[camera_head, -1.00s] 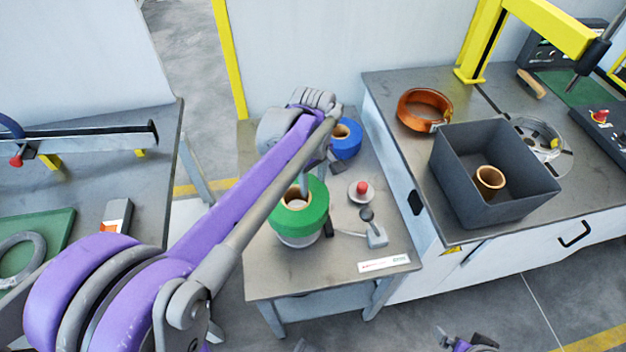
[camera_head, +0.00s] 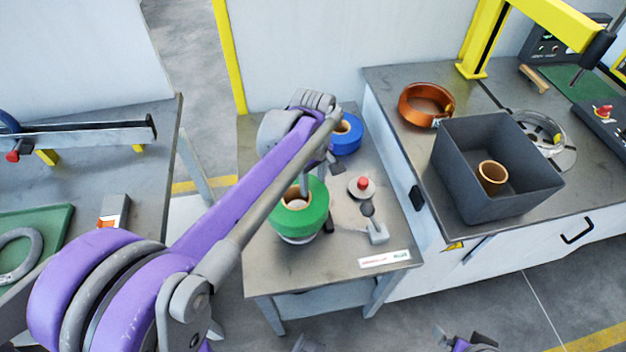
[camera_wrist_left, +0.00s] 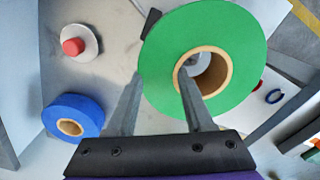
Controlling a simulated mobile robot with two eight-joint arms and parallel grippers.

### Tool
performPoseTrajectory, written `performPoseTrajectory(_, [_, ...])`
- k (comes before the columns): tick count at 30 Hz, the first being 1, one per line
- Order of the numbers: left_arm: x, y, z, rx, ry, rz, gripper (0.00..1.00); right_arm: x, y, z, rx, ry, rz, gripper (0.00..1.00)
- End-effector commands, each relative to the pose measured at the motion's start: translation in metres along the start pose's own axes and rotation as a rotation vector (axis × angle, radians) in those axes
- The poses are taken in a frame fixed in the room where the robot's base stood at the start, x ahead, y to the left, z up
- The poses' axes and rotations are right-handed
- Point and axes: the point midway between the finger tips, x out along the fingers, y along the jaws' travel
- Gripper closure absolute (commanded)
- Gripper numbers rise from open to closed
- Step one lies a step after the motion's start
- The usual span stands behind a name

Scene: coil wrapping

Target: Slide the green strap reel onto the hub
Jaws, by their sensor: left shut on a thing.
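The green strap reel (camera_head: 314,216), with a tan core, is over the small grey table, with a pale round piece (camera_head: 298,239) showing under it. My left gripper (camera_head: 306,186) is shut on the reel's ring. In the left wrist view, one finger is in the core of the reel (camera_wrist_left: 240,42) and the other is outside its rim, with the gripper (camera_wrist_left: 160,80) across the ring. A round grey fitting (camera_head: 562,156) with a yellow part lies on the right bench, partly behind a bin. I cannot tell whether it is the hub.
A blue reel (camera_head: 349,140), a red button (camera_head: 363,183) and a small grey device (camera_head: 377,234) stand on the small table. The right bench holds a copper-coloured coil (camera_head: 404,105), a dark bin (camera_head: 480,127) with a tan ring (camera_head: 492,178), and a yellow post (camera_head: 480,45).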

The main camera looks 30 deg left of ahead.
Motion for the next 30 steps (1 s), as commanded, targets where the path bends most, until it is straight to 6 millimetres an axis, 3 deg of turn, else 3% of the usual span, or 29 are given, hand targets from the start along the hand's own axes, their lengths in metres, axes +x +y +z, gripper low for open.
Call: performPoseTrajectory(30, [0.022, 0.000, 0.000, 0.000, 0.000, -0.001, 1.00, 0.013, 0.000, 0.008, 0.000, -0.005, 0.000, 0.00])
